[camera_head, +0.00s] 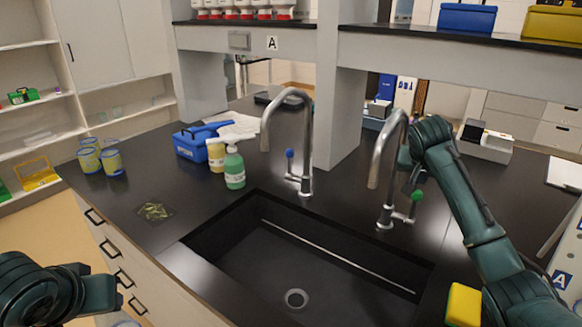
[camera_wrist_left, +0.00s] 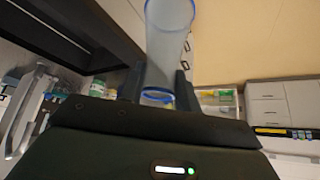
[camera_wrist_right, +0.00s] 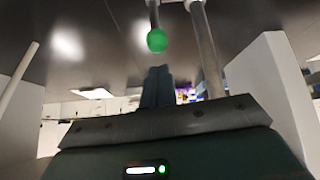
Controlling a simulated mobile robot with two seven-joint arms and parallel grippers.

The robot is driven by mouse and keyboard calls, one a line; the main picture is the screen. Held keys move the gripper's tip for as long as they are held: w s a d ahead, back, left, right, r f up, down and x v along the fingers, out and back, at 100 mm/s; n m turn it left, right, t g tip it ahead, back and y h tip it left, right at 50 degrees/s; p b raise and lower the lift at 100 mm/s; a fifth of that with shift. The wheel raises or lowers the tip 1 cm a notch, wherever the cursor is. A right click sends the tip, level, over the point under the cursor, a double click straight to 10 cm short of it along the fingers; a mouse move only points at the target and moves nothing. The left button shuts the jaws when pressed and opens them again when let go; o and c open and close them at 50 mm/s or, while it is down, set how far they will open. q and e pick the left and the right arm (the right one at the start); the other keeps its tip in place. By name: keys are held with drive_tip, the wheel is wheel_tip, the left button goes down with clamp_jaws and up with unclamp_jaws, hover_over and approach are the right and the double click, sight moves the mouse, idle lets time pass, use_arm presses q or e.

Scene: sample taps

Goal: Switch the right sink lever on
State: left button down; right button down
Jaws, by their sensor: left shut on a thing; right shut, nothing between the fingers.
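The right sink tap (camera_head: 390,165) is a grey gooseneck behind the sink's right part. Its lever ends in a green knob (camera_head: 416,196), seen also in the right wrist view (camera_wrist_right: 157,40). My right gripper (camera_head: 408,186) is shut and empty, close beside this tap and the knob. In the right wrist view its closed fingertips (camera_wrist_right: 157,72) point at the knob with a small apparent gap; contact is not visible. My left gripper (camera_head: 108,290) is shut on a clear, blue-tinted cup (camera_wrist_left: 168,45), left of the sink and away from the taps.
The left tap (camera_head: 295,130) has a blue-knobbed lever (camera_head: 290,154). The black sink (camera_head: 300,255) looks empty. A green bottle (camera_head: 234,168), yellow-labelled jar (camera_head: 216,152) and blue box (camera_head: 190,145) stand left. A yellow block (camera_head: 464,305) is near my right arm. A shelf post (camera_head: 342,110) rises behind the taps.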

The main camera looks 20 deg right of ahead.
sight(418, 191)
drive_tip(key=shift+x, duration=2.1)
drive_tip(key=shift+f, duration=0.1)
